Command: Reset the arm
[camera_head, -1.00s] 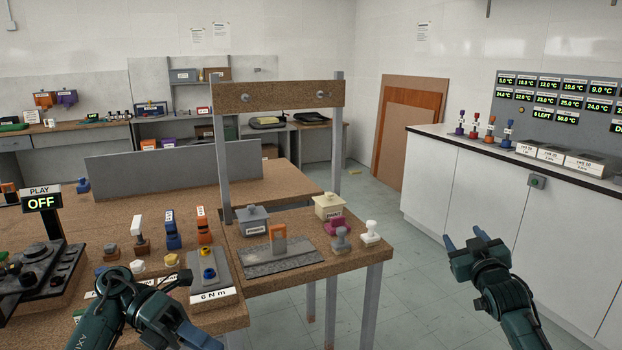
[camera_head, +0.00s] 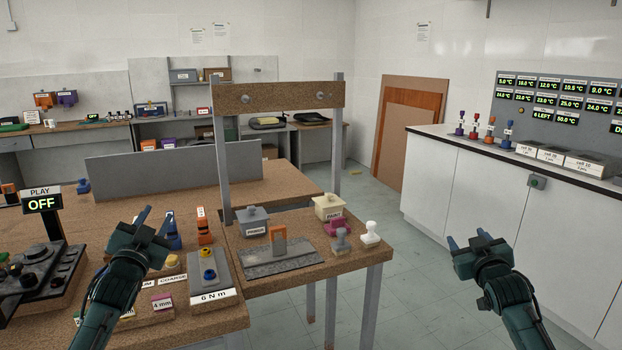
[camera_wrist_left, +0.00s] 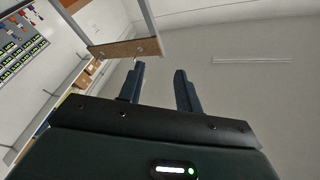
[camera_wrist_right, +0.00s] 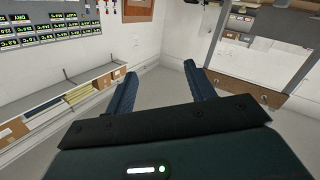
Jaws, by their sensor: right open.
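My left gripper (camera_head: 154,220) is raised over the left part of the brown workbench, fingers pointing up and away. In the left wrist view its two fingers (camera_wrist_left: 160,84) stand apart with nothing between them. My right gripper (camera_head: 467,243) is held over the floor between the bench and the white cabinet, fingers pointing up. In the right wrist view its fingers (camera_wrist_right: 160,85) are apart and empty. My left arm hides part of the bench items behind it.
The workbench (camera_head: 275,187) carries a grey 6 N m fixture (camera_head: 209,278), a metal plate (camera_head: 282,259), a grey primer box (camera_head: 252,219) and a cream paint box (camera_head: 329,206). A white cabinet (camera_head: 480,187) stands at right. The floor between is clear.

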